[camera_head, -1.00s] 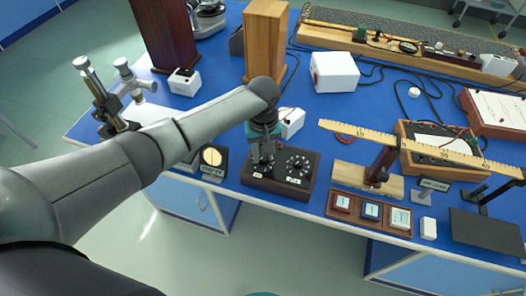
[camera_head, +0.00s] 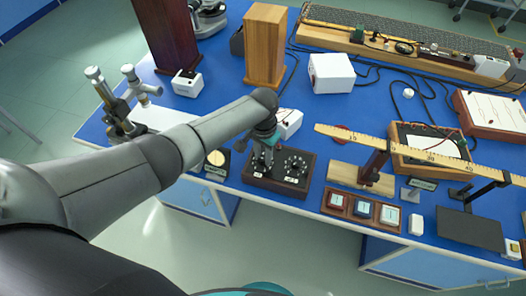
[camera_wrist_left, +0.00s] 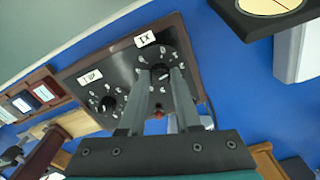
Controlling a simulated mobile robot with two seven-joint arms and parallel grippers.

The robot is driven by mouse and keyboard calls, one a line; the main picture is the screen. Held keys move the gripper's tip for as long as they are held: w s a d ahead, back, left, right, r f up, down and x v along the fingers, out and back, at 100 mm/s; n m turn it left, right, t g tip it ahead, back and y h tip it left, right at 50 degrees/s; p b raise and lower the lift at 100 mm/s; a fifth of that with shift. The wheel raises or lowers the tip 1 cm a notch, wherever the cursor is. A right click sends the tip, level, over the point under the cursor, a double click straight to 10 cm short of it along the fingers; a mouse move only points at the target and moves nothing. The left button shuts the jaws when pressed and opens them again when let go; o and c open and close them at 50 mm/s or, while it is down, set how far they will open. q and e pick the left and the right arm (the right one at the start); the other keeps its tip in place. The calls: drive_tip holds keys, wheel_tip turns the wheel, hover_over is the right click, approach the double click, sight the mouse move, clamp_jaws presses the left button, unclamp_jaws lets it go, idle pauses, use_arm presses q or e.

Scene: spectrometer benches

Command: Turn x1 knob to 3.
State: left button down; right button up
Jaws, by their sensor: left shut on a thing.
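The dark box with two numbered dials (camera_head: 276,185) stands near the front edge of the blue bench. It also fills the middle of the left wrist view (camera_wrist_left: 122,72), seen from close above. My left gripper (camera_head: 262,164) points down at the box's left dial. In the left wrist view its fingers (camera_wrist_left: 163,75) are shut on the black knob (camera_wrist_left: 160,70) beside the x1 label (camera_wrist_left: 144,39). The fingers partly hide this knob and its numbers, so its setting cannot be read. The second knob (camera_wrist_left: 107,104) is free. My right gripper is not in view.
A round-faced meter (camera_head: 216,162) stands just left of the box, and a small white box (camera_head: 288,123) behind it. A wooden stand with a ruler (camera_head: 360,178) and a tray of small blocks (camera_head: 362,208) are to its right. A wooden block (camera_head: 265,48) stands farther back.

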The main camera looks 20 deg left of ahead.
sight(263, 158)
use_arm(q)
drive_tip(key=m, duration=0.4)
drive_tip(key=shift+m+p, duration=0.3)
drive_tip(key=shift+p, duration=0.1)
drive_tip(key=shift+m, duration=2.3)
drive_tip(key=c, duration=0.6)
unclamp_jaws()
drive_tip(key=shift+r+p, duration=0.35)
drive_tip(key=shift+r, duration=0.25)
wheel_tip(263, 158, up, 14)
drive_tip(key=p, duration=0.2)
